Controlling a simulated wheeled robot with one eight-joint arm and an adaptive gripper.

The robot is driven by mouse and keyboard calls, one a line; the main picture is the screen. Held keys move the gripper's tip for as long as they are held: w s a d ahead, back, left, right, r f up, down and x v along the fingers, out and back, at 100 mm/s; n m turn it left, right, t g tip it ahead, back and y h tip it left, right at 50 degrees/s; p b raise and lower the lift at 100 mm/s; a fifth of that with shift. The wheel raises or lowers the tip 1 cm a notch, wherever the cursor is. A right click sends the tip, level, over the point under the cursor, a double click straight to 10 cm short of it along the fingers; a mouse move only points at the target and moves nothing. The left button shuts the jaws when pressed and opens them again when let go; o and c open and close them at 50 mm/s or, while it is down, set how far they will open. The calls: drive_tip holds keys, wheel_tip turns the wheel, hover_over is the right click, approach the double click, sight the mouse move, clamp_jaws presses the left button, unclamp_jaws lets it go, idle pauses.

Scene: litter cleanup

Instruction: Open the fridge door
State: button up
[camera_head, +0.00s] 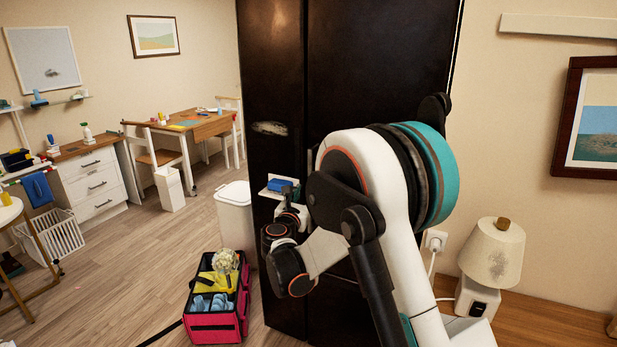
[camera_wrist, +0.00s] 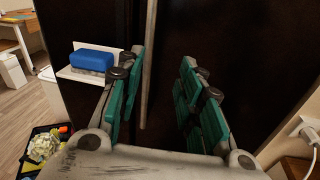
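The fridge (camera_head: 375,65) is a tall black unit with a vertical line dividing its front; it looks closed. In the wrist view its dark front (camera_wrist: 225,35) fills most of the picture. A thin grey vertical bar (camera_wrist: 149,60), seemingly the handle, stands between the fingers, nearer the left one. My gripper (camera_wrist: 160,75) is open, its teal-padded fingers on either side of the bar; I cannot tell whether either touches it. In the head view my gripper is close to the fridge front, and my arm hides part of the fridge and the handle.
A small white shelf (camera_wrist: 82,76) with a blue block (camera_wrist: 92,60) sits just left of my gripper. A white bin (camera_head: 236,215) and a pink-and-black tool bag (camera_head: 215,328) stand left of the fridge. A lamp (camera_head: 493,252) is at right. Floor at left is partly clear.

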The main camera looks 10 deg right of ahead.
drive_tip(key=w+d+f+n+b, duration=0.1)
drive_tip(key=w+d, duration=0.3)
drive_tip(key=w, duration=0.9)
drive_tip(key=shift+w+d+t+b, duration=0.25)
drive_tip(key=shift+t+b, duration=0.05)
drive_tip(key=shift+b, duration=0.6)
clamp_jaws()
